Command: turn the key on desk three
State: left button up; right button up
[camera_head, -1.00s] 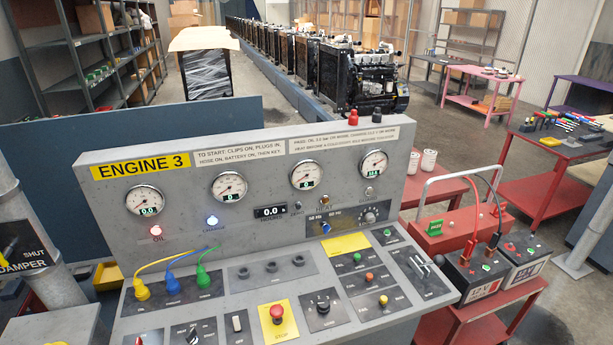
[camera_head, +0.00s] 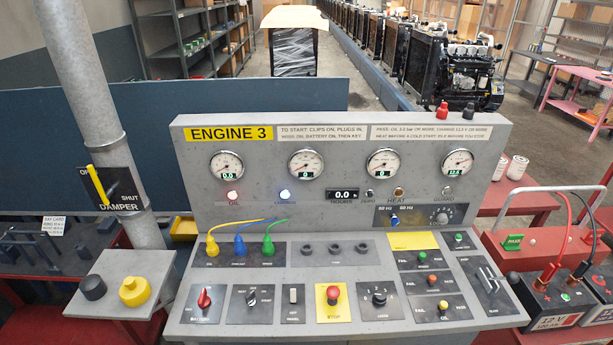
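The Engine 3 desk (camera_head: 345,250) stands straight ahead with a sloped control panel. A small dark rotary switch (camera_head: 252,297) sits on a black plate at the front left and looks like the key; its lettering is too small to read surely. Left of it is the red battery knob (camera_head: 203,299). Right of it is a pale toggle switch (camera_head: 293,296), then a red stop button (camera_head: 333,294) on a yellow plate. Yellow, blue and green plugs (camera_head: 240,248) sit in their sockets. Neither gripper shows.
A grey post with a yellow damper lever (camera_head: 97,185) stands at the left. Clipped batteries (camera_head: 548,300) stand at the right on a red stand. A row of engines (camera_head: 455,85) lies behind.

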aim_at(250, 300)
jog(key=z, duration=1.8)
jog(key=i, duration=0.8)
jog(key=u, duration=1.9)
